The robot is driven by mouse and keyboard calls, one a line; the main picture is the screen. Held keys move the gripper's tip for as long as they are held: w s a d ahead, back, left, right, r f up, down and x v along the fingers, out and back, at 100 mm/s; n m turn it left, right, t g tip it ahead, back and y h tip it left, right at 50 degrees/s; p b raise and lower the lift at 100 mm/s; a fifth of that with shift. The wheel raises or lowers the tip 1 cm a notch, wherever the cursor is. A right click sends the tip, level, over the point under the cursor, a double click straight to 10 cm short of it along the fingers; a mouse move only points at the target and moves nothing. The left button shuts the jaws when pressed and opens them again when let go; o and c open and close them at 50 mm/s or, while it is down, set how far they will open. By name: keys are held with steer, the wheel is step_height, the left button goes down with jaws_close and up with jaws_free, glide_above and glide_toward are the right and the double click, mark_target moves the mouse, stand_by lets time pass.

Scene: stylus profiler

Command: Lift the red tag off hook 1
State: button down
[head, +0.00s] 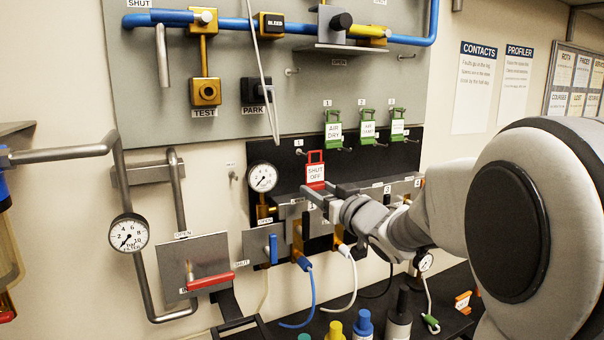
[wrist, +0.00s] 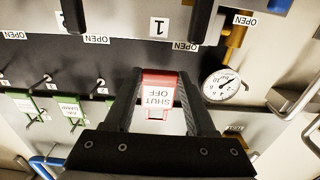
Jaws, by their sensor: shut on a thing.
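The red tag (head: 315,172) has a white face reading "SHUT OFF" and is upright in front of the black panel (head: 285,158). My gripper (head: 322,190) is at the tag's lower edge in the head view and shut on it. In the wrist view the red tag (wrist: 158,92) sits between the two dark fingers (wrist: 157,80) and appears upside down. A hook (head: 300,152) under a label "1" shows just left of the tag's top in the head view. I cannot tell whether the tag's loop is still around the hook.
Green tags (head: 333,127) hang on a row above. A gauge (head: 263,178) is left of the tag. Bottles (head: 363,325) stand on the dark bench. A red-handled lever (head: 210,281) juts out lower left.

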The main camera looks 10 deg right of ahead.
steer(key=shift+v, duration=1.35)
